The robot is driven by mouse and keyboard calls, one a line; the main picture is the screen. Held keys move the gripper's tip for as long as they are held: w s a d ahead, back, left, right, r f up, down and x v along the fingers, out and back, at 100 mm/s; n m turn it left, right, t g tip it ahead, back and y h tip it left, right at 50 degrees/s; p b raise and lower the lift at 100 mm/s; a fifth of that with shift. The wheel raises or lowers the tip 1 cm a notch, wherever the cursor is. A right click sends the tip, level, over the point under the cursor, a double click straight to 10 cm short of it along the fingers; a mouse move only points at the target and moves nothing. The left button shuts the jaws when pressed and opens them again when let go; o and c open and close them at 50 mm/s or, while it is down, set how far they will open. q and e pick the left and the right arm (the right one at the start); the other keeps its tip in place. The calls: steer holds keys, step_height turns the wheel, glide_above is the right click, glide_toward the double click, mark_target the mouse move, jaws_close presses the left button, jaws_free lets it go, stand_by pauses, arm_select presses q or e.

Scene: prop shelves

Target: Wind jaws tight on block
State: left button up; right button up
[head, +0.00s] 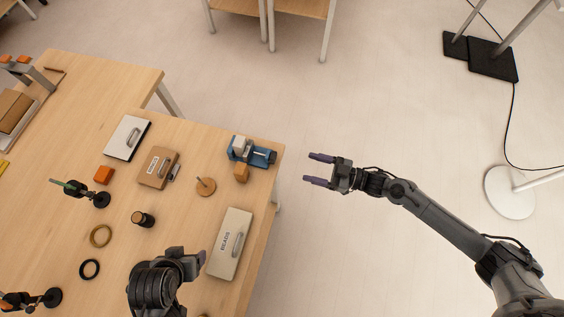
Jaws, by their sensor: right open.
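A small blue vise (266,156) stands near the right edge of the wooden table. A pale block (239,143) sits at its jaws; whether they touch it on both sides is too small to tell. My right gripper (318,169) is open and empty, its two purple fingers pointing left, over the floor to the right of the vise and apart from it. My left gripper (200,258) is low in the picture, over the table beside a beige box. Only part of its fingers shows, so its opening is hidden.
A round wooden piece with a peg (206,187) lies to the left. The beige labelled box (230,244) with a handle lies nearer. Bare floor (380,110) is open right of the table.

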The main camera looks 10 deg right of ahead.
mark_target(273, 158)
arm_select(q)
steer(key=shift+r, duration=0.15)
arm_select(e)
steer(key=x, duration=1)
steer(key=shift+w+a, duration=0.15)
steer(key=shift+a, duration=0.1)
steer(key=c, duration=1)
steer(key=shift+c, duration=0.2)
arm_select(q)
steer(key=shift+r+p, duration=0.15)
steer(key=shift+p, duration=0.2)
arm_select(e)
steer(key=shift+m, duration=0.3)
arm_select(q)
steer(key=shift+r+p, duration=1.05)
arm_select(e)
steer(key=shift+m, duration=3.1)
